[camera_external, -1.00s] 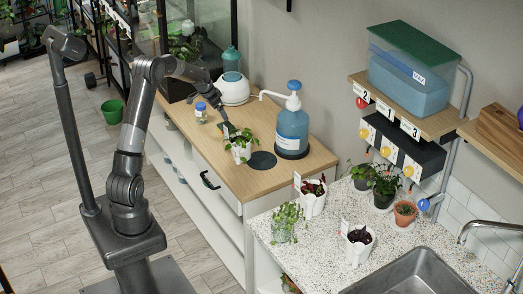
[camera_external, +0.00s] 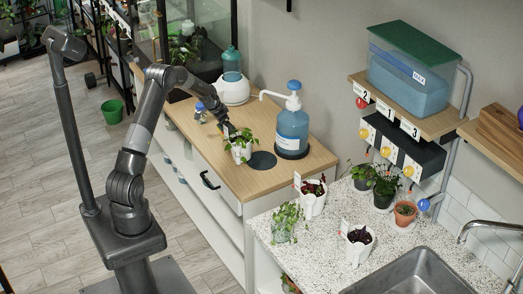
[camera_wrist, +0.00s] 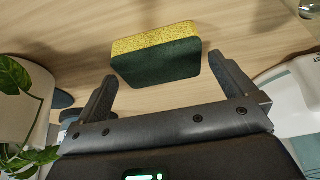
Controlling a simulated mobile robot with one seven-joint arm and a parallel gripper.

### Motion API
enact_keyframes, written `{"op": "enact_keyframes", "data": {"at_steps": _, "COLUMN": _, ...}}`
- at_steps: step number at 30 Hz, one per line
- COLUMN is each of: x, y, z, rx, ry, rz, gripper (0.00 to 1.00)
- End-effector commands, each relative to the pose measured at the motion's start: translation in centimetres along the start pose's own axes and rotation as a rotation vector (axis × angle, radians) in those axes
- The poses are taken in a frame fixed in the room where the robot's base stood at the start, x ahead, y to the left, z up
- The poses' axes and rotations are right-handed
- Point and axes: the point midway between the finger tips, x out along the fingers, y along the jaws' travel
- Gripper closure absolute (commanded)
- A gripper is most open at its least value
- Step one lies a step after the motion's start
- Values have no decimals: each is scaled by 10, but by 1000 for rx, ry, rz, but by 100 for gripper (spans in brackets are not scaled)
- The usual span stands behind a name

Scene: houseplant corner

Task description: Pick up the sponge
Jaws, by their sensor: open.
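The sponge (camera_wrist: 157,54), yellow on one layer and dark green on the other, lies on the wooden counter in the wrist view. My gripper (camera_wrist: 162,70) is open, with one finger to the left of the sponge and one to its right; nothing is held. The sponge's near side reaches between the fingertips, and I cannot tell whether either finger touches it. In the external view my gripper (camera_external: 228,130) is low over the wooden counter (camera_external: 222,177), beside a potted plant, and I cannot make out the sponge there.
A white-potted plant (camera_external: 240,148) stands close to my gripper. A blue pump bottle (camera_external: 292,125) is to the right, on a dark disc. A small blue-capped jar (camera_external: 200,112) is left of my gripper, and a white round-based container (camera_external: 232,88) stands behind.

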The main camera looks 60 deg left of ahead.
Motion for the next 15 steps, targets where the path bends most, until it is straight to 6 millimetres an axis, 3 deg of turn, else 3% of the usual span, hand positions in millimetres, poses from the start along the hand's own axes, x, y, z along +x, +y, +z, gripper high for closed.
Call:
{"op": "enact_keyframes", "data": {"at_steps": 10, "x": 10, "y": 0, "z": 0, "rx": 0, "ry": 2, "rz": -1, "gripper": 0}}
{"op": "enact_keyframes", "data": {"at_steps": 15, "x": 10, "y": 0, "z": 0, "rx": 0, "ry": 2, "rz": -1, "gripper": 13}}
